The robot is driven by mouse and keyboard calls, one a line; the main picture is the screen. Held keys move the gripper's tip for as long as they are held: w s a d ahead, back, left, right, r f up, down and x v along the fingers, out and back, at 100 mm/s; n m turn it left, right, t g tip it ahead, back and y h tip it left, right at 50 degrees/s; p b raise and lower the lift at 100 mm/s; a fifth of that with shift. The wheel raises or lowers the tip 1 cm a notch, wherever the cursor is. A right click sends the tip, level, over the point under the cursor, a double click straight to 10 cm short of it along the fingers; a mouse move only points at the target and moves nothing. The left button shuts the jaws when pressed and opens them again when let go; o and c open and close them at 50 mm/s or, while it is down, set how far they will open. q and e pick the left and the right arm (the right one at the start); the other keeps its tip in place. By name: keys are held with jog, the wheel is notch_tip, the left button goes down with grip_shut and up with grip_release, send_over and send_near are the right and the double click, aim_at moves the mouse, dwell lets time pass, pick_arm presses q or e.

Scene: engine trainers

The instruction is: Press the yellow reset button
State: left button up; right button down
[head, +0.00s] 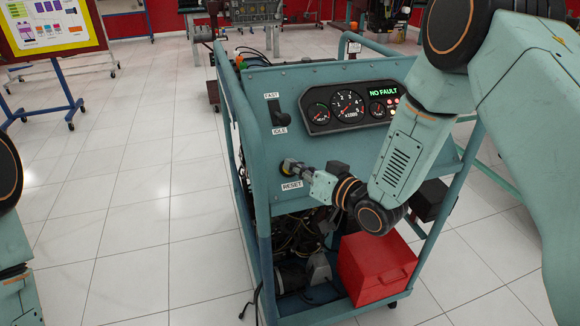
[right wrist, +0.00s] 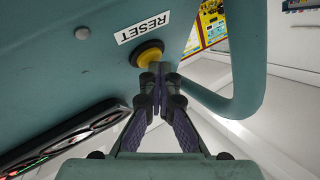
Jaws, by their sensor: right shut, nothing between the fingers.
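The yellow reset button (right wrist: 149,57) sits in a dark round collar on the teal panel (head: 240,100), beside the white RESET label (right wrist: 143,27). In the head view the button (head: 287,168) shows small just above its RESET label (head: 292,186), partly covered by my right gripper. My right gripper (head: 298,171) is shut and empty, its fingertips at the button. In the right wrist view the closed fingertips (right wrist: 160,70) overlap the button's lower edge. I cannot tell whether they touch it or whether it is pressed in. My left gripper is out of view.
The panel also carries a FAST/IDLE lever (head: 279,113) and a gauge cluster (head: 348,106) reading NO FAULT. The teal cart frame (head: 247,160) surrounds it. A red box (head: 375,268) sits low on the cart. Tiled floor (head: 150,190) is clear at left.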

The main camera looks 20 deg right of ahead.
jog(key=shift+s+r+p, duration=0.7)
jog(key=shift+p, duration=0.15)
jog(key=shift+s+r+p, duration=0.3)
jog(key=shift+r+p, duration=0.25)
jog(key=shift+p, duration=0.1)
jog(key=s+r+p, duration=0.2)
jog(key=p, duration=0.1)
jog(key=shift+s+d+r, duration=0.1)
jog(key=shift+s+r, duration=0.2)
jog(key=shift+r, duration=0.05)
